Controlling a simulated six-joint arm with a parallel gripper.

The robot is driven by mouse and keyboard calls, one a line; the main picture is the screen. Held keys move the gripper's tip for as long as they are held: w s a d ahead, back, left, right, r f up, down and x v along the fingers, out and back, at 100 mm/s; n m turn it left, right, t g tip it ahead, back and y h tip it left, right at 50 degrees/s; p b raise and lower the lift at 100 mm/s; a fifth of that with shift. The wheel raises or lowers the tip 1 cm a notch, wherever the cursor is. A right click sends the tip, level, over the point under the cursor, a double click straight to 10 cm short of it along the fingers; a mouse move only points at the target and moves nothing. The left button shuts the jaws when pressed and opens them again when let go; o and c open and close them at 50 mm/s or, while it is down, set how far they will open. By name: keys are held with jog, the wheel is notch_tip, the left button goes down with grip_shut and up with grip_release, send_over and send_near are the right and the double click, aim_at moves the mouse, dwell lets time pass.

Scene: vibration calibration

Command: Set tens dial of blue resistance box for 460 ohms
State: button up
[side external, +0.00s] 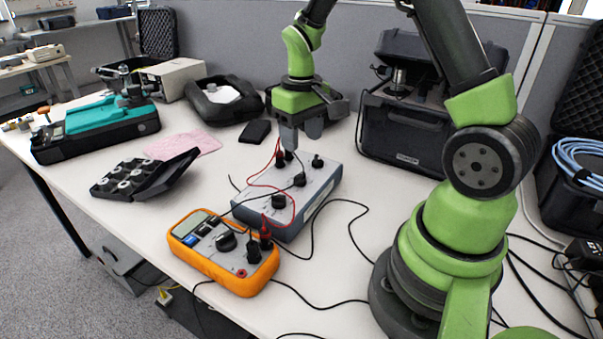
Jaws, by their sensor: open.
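The blue-grey resistance box (318,200) lies flat on the white table near the middle of the side external view. Its top carries several black knobs. One larger knob (278,201) is near the front, one (299,180) is in the middle, and one (317,161) is at the back right. Red and black leads are attached to the box. The dial markings are too small to read. My gripper (302,137) points down over the back end of the box, with its fingers apart and nothing visibly held. I cannot tell whether a fingertip touches a knob.
An orange multimeter (223,252) stands in front of the box, with leads crossing between them. A black phone-like object (255,132) and a pink cloth (183,144) lie behind. An open black weight case (145,175) is left. A large black case (405,135) is at right.

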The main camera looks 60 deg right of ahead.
aim_at(301, 175)
notch_tip(301, 175, down, 9)
jog(key=shift+f, duration=0.1)
dwell(0.3)
jog(key=c, duration=0.9)
